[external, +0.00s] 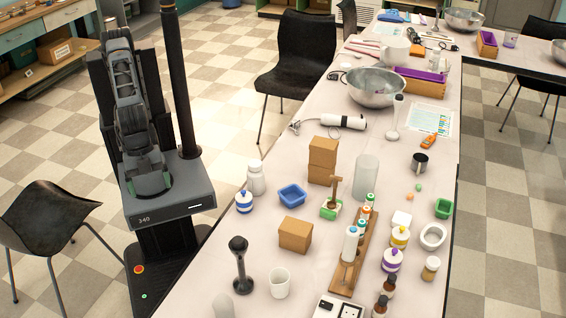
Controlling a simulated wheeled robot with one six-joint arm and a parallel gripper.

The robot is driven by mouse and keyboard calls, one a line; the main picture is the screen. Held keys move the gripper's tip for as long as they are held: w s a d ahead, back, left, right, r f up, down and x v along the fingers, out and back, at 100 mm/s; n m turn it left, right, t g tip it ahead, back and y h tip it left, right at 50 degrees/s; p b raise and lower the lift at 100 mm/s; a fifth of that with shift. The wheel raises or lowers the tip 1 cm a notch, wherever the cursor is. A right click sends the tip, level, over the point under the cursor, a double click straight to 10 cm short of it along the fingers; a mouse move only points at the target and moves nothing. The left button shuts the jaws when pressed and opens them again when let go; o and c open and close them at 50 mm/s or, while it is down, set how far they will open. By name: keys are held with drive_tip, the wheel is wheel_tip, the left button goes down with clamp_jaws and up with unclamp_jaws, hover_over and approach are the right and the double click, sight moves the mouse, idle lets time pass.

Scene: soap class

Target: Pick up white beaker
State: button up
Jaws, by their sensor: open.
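A white beaker (279,282) stands upright on the near part of the long table, left of the wooden rack. It looks empty. A taller frosted white cylinder (366,177) stands farther back on the same table, behind the rack. My arm (128,95) is folded upright over my base, left of the table. My gripper is part of this folded dark shape, open and well away from the beaker; its fingers are hard to make out.
Near the beaker stand a black stand-like tool (239,265), a brown box (295,234) and a wooden rack (344,279) with bottles. A white device (338,307) lies at the front edge. Black chairs (294,57) and (48,228) flank my base.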

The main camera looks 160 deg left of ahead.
drive_tip(key=shift+w, duration=0.1)
drive_tip(key=w+a+f+n+h+b, duration=0.1)
drive_tip(key=w+a+n+h+b, duration=0.2)
drive_tip(key=w+a+n+b, duration=0.35)
drive_tip(key=w+a+f+n+h+b, duration=0.1)
drive_tip(key=w+a+n+h+b, duration=0.25)
drive_tip(key=w+n, duration=0.65)
drive_tip(key=w+a+f+n+t+h+b, duration=0.1)
drive_tip(key=w+a+f+n+h+b, duration=0.2)
drive_tip(key=w+a, duration=0.6)
drive_tip(key=s+a+f+n+t+h+b, duration=0.25)
drive_tip(key=a+f+n, duration=0.35)
drive_tip(key=a, duration=0.5)
drive_tip(key=m+b, duration=0.1)
drive_tip(key=b, duration=0.1)
approach(273, 286)
drive_tip(key=d, duration=0.1)
drive_tip(key=shift+w+d+f, duration=0.15)
drive_tip(key=shift+d+f, duration=0.1)
drive_tip(key=shift+f, duration=0.15)
drive_tip(key=shift+w+d+f, duration=0.2)
drive_tip(key=shift+d+f, duration=0.05)
drive_tip(key=shift+f, duration=0.2)
drive_tip(key=shift+w+d+f+y+b, duration=0.2)
drive_tip(key=shift+w+d, duration=0.15)
drive_tip(key=shift+d, duration=0.2)
drive_tip(key=shift+w+d+f+y+b, duration=0.1)
drive_tip(key=shift+w+d+f+b, duration=0.2)
drive_tip(key=shift+d, duration=0.25)
drive_tip(key=shift+x, duration=0.8)
